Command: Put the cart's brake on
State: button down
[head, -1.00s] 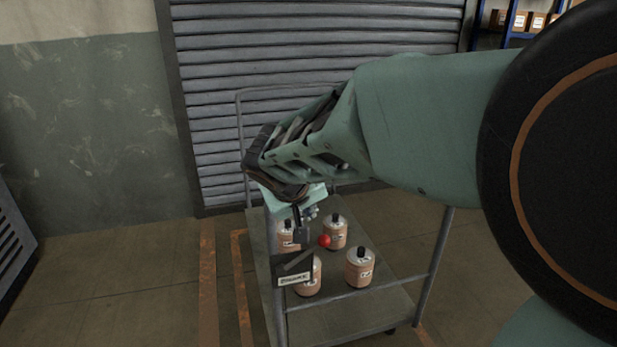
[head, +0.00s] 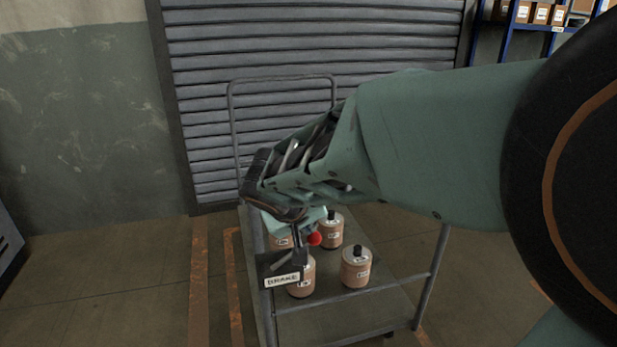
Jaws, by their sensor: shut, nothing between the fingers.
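The cart (head: 425,280) is a grey metal trolley with a push-handle frame at the back. On its near left corner is a dark brake plate with a white "BRAKE" label (head: 282,281). The brake lever's red knob (head: 314,239) shows just above and right of the plate; most of the lever is dark and hard to make out. My gripper (head: 306,224) is shut and empty, pointing down from above. Its fingertips are right by the knob, on its upper left; I cannot tell whether they touch. My wrist hides part of the cart's far left side.
Several brown canisters with black caps stand on the cart's deck, one of them (head: 356,268) right of the brake. A grey roller shutter (head: 320,40) is behind the cart. A blue shelf (head: 512,35) with boxes stands at the back right. The floor left of the cart is clear.

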aim_at(320, 236)
jog(key=shift+w+d+f+y+p, duration=0.2)
jog(key=shift+d+f+y+p, duration=0.35)
jog(key=shift+d+p, duration=0.2)
jog(key=shift+w+d+f+b, duration=0.25)
jog(key=shift+d+f+b, duration=0.35)
jog(key=shift+f+b, duration=0.35)
jog(key=shift+r, duration=0.1)
